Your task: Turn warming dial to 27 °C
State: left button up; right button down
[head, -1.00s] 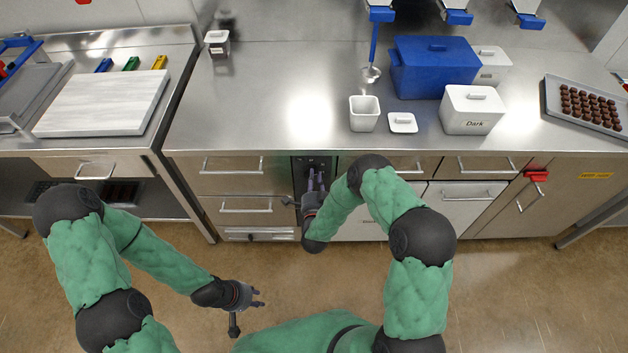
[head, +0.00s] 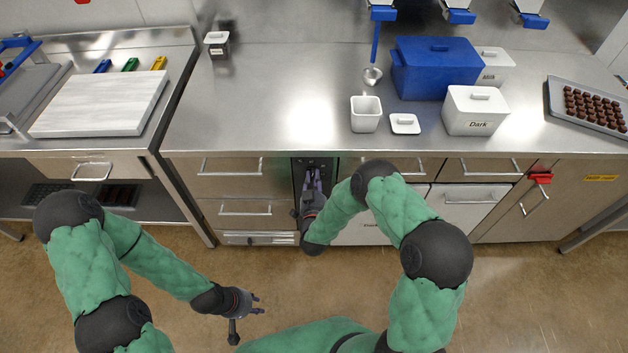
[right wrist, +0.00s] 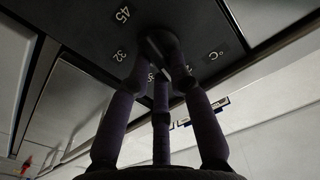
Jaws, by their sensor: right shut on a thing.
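The warming dial (right wrist: 158,42) is a dark round knob on a black panel (right wrist: 85,22) marked 45, 32 and °C in the right wrist view. Some other marks are partly hidden behind the fingers, and I cannot read where the dial points. My right gripper (head: 314,177) is shut on the dial, its fingers around the knob, which is largely hidden in the head view. The same fingers fill the middle of the right wrist view (right wrist: 160,62). My left gripper (head: 258,304) is open and empty above the floor, away from the counter.
Drawers with bar handles (head: 232,166) flank the dark panel. The floor in front is clear.

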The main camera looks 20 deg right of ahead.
jog(key=shift+a+n, duration=0.1)
jog(key=shift+n, duration=1.1)
jog(key=c, duration=1.1)
grip_release()
jog(key=v, duration=1.2)
